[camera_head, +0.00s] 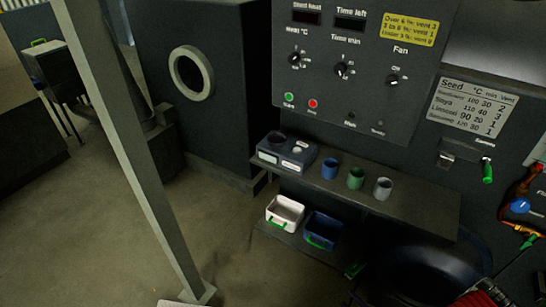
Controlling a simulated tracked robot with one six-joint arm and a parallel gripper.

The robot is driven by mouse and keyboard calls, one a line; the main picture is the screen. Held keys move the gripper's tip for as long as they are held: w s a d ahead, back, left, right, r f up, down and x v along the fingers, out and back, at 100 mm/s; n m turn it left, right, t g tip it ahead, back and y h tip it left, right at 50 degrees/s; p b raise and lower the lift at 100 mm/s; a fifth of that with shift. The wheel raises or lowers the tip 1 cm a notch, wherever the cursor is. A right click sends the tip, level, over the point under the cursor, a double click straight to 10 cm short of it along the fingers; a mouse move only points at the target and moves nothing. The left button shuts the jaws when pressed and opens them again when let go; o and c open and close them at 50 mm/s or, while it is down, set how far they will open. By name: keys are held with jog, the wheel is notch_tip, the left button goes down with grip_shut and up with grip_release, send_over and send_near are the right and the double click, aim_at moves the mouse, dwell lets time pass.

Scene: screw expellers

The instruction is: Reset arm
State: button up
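My arm and gripper do not show clearly in this view. The dark control panel (352,105) stands ahead, with a Time left display (350,20), a green button (289,97), a red button (313,104) and several knobs. Below it, a dark shelf (425,212) bears a small grey-blue device (287,150) and blue (330,168), green (356,177) and grey (384,188) cups. On a lower shelf sit a white bin (285,212) and a blue bin (322,230), both with green handles.
A pale slanting post (135,150) crosses the left side. A dark cabinet with a round port (191,73) stands behind. A seed chart (473,106) and green-handled lever (487,172) are at right. A black rounded body (425,272) is lower right. Floor at lower left is clear.

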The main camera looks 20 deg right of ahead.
jog(key=a+r+n+g+y, duration=0.1)
jog(key=a+r+n+g, duration=0.3)
jog(key=r, duration=0.9)
jog(key=w+a+r+n+g+y, duration=0.1)
jog(key=a+r+n+g, duration=0.35)
jog(key=r, duration=0.75)
jog(key=a+r+n+g+y, duration=0.15)
jog(key=r+n+g, duration=0.5)
jog(key=r, duration=0.65)
jog(key=a+r+n+t+h, duration=0.2)
jog(key=a+r, duration=0.6)
jog(key=r, duration=0.4)
jog(key=a+r+n+t+h, duration=0.3)
jog(key=a+r+n, duration=0.3)
jog(key=r, duration=0.6)
jog(key=a+h, duration=0.1)
jog(key=a, duration=0.1)
jog(key=shift+s+a+r+n, duration=0.15)
jog(key=shift+a+r+n, duration=0.15)
jog(key=shift+r+n, duration=0.1)
